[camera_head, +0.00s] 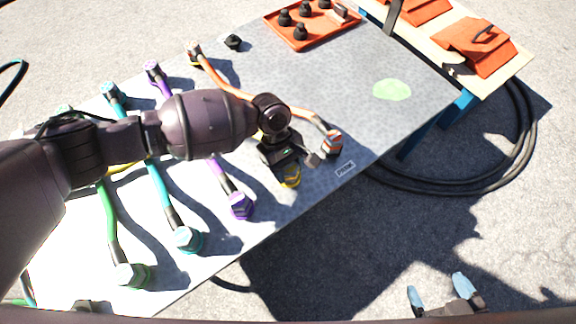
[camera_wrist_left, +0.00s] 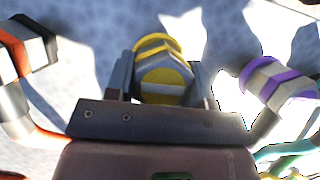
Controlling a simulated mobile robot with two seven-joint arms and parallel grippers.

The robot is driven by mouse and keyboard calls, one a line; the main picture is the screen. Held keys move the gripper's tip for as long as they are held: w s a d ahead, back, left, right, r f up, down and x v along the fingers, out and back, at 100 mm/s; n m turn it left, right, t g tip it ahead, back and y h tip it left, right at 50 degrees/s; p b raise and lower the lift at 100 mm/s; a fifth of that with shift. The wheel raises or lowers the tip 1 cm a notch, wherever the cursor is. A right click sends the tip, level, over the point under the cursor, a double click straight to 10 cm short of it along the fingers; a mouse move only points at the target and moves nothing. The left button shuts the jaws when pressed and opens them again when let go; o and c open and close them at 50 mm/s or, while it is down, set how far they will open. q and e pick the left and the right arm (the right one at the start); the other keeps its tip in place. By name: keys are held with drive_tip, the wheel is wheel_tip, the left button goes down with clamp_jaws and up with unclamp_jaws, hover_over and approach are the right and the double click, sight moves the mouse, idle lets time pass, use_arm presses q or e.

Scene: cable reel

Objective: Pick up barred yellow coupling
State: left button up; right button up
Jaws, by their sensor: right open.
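The barred yellow coupling (camera_head: 291,180) sits near the front edge of the grey table, partly hidden under my left gripper (camera_head: 288,160). In the left wrist view, the yellow coupling (camera_wrist_left: 163,85) shows a yellow end face with a pale bar across it. It lies between the two fingers of my left gripper (camera_wrist_left: 163,78), one finger close on each side. I cannot tell whether the fingers press on it. My right gripper (camera_head: 437,294) is open and empty at the bottom right, over the ground and away from the table.
An orange-banded coupling (camera_head: 332,142) stands close right of the left gripper, and a purple one (camera_head: 240,205) to its left. Teal (camera_head: 188,239) and green (camera_head: 131,275) couplings lie further left. An orange tray (camera_head: 322,37) with black parts is at the back. The table's right part is mostly clear.

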use_arm(q)
drive_tip(key=c, duration=0.4)
drive_tip(key=shift+o, duration=0.2)
drive_tip(key=shift+w+r, duration=0.1)
drive_tip(key=shift+r, duration=0.45)
wheel_tip(320, 180, up, 19)
drive_tip(key=p, duration=0.8)
use_arm(e)
drive_tip(key=shift+s+d+r+m+g+h, duration=0.15)
drive_tip(key=shift+s+d+r+m+g, duration=0.25)
drive_tip(key=shift+s, duration=0.2)
drive_tip(key=shift+s+d+r+m+g+h, duration=0.2)
drive_tip(key=shift+s+d+m, duration=0.1)
drive_tip(key=shift+s+m, duration=0.25)
